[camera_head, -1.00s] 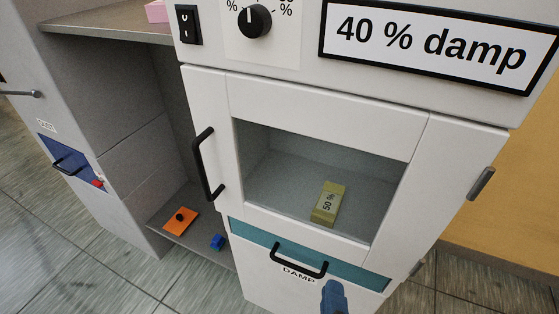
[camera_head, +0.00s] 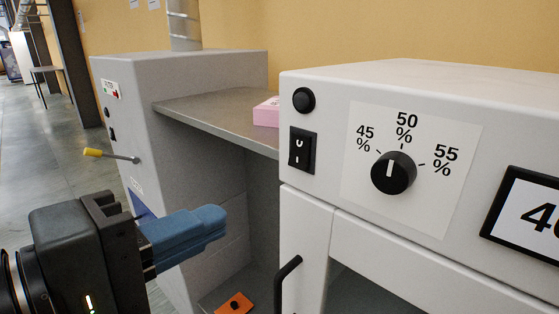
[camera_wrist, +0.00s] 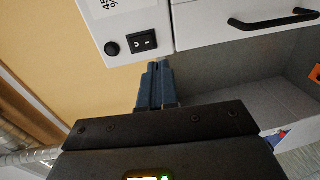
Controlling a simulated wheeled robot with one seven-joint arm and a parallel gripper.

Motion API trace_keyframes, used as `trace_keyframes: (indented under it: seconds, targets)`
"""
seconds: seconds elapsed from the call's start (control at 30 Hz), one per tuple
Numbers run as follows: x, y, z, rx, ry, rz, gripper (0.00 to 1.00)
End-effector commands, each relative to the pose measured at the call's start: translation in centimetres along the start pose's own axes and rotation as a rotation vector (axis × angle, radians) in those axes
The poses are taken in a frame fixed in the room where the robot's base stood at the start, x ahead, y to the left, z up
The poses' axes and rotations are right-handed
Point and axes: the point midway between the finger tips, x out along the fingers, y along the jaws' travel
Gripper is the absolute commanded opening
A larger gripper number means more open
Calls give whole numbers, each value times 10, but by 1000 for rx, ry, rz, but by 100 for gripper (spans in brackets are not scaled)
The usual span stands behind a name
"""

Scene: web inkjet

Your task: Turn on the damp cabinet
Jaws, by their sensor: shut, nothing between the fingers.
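The white damp cabinet (camera_head: 455,90) stands at the right in the head view. Its front has a black rocker switch (camera_head: 302,150), a round black button (camera_head: 303,99) above it, and a black dial (camera_head: 393,172) whose mark points up towards 50 %. The switch also shows in the wrist view (camera_wrist: 143,40), with the round button (camera_wrist: 112,48) beside it. My gripper (camera_head: 222,222) is shut and empty, its blue fingers left of the cabinet and apart from the switch. In the wrist view the fingertips (camera_wrist: 160,66) appear just below the switch.
A grey machine (camera_head: 180,72) with a metal shelf (camera_head: 215,108) stands left of the cabinet; a yellow-tipped lever (camera_head: 110,155) sticks out from it. A pink box (camera_head: 266,112) lies on the shelf. The cabinet's black door handle (camera_head: 285,282) projects below the switch. An orange piece (camera_head: 235,304) lies lower down.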

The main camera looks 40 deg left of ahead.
Motion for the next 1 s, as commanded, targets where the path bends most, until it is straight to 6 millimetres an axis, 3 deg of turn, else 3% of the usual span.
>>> trace_keyframes:
  seconds: [0.2, 0.6, 0.77, 1.0]
  targets:
    - [-22, 20, -6, 11, -21, -7, 0]
    - [-22, 21, -6, 11, -23, -8, 0]
    - [-9, 21, -6, 10, -24, -8, 0]
    - [35, 21, -5, 9, -25, -8, 0]
